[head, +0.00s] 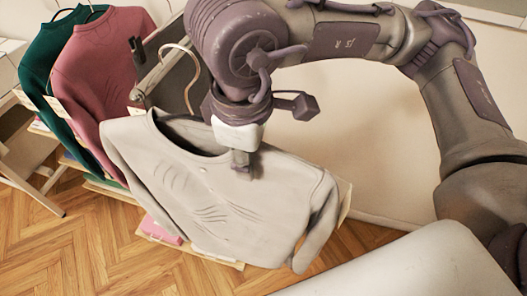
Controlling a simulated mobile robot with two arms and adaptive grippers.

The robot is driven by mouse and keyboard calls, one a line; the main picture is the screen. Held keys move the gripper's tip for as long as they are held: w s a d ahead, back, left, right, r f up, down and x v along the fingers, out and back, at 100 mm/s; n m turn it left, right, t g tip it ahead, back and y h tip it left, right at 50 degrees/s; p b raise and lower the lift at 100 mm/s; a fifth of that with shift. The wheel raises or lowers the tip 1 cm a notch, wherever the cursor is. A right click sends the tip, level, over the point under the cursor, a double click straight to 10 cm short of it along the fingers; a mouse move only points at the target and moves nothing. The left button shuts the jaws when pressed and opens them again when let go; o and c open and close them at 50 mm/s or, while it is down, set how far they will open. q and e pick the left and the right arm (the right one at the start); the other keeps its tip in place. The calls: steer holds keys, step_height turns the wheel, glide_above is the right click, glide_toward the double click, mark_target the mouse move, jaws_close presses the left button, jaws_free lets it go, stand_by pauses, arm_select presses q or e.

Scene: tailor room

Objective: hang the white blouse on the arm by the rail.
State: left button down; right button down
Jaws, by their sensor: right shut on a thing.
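The white blouse (205,190) hangs tilted in the middle of the head view, its right side lower. A tan hanger hook (182,48) rises above its collar. My right gripper (242,170) comes down from above and is shut on the blouse near the collar, right of the hook; its fingertips are partly hidden. A dark metal arm or bracket (137,50) shows just left of the hook, by the rail end. I cannot tell whether the hook touches it. My left gripper is not in view.
A pink garment (95,60) and a dark green garment (40,62) hang close together at the left. A low wooden shelf with a pink item (160,231) is beneath the blouse. A pale surface (410,270) fills the lower right. The herringbone floor (85,262) is open at lower left.

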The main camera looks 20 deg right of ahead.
mark_target(230, 161)
steer(key=shift+w+a+r+p, duration=0.1)
steer(key=shift+w+a+p, duration=0.7)
steer(key=shift+a, duration=0.4)
steer(key=shift+w+a+f, duration=0.2)
steer(key=shift+w, duration=0.05)
steer(key=shift+f+b, duration=1)
steer(key=shift+b, duration=0.5)
steer(key=shift+s, duration=0.1)
steer(key=c, duration=0.7)
jaws_free()
steer(key=shift+d, duration=0.1)
